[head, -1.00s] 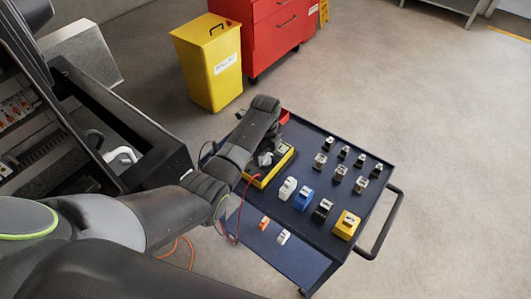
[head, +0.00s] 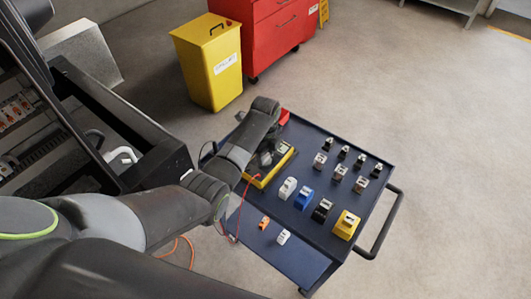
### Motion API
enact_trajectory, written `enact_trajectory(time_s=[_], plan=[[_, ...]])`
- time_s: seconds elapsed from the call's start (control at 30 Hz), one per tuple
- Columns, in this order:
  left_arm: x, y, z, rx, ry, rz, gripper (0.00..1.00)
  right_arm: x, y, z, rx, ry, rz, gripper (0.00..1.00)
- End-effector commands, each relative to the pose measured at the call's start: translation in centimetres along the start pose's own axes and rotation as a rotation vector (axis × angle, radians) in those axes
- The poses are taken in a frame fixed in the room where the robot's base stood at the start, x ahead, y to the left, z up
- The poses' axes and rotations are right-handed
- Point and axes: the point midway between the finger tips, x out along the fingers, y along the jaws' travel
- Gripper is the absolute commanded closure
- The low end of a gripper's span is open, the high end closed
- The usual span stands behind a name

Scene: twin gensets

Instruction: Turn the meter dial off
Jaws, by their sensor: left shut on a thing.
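The meter (head: 285,151) is a yellow-edged unit with a dark face, lying at the left part of the blue cart's top. My left arm reaches over it from the left. My left gripper (head: 266,160) is down on the meter's face, shut on the dial, which is mostly hidden by the gripper. The dial's setting cannot be read. A red lead (head: 239,212) runs from the meter over the cart's edge. My right gripper is not in view.
The blue cart (head: 335,150) carries several small blocks, with a yellow one (head: 346,224) near the front, and a handle (head: 386,228) at right. An open dark cabinet (head: 115,125) stands at left. A yellow bin (head: 213,70) and red cabinet (head: 275,38) stand behind. Floor at right is clear.

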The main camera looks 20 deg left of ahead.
Motion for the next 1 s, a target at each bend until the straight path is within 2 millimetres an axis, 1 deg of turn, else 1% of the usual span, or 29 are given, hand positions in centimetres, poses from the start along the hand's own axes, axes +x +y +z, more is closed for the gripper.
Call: enact_trajectory(time_s=[0.27,0.6,1.0], plan=[[-0.3,0.0,0.0,-0.143,0.000,0.002,0.83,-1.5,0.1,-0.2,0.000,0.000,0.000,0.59],[-0.3,0.0,0.0,-0.454,0.000,0.003,0.83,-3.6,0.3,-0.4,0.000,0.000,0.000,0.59],[-0.3,-0.1,0.0,-0.834,-0.001,0.000,0.83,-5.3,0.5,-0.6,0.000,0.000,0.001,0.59]])
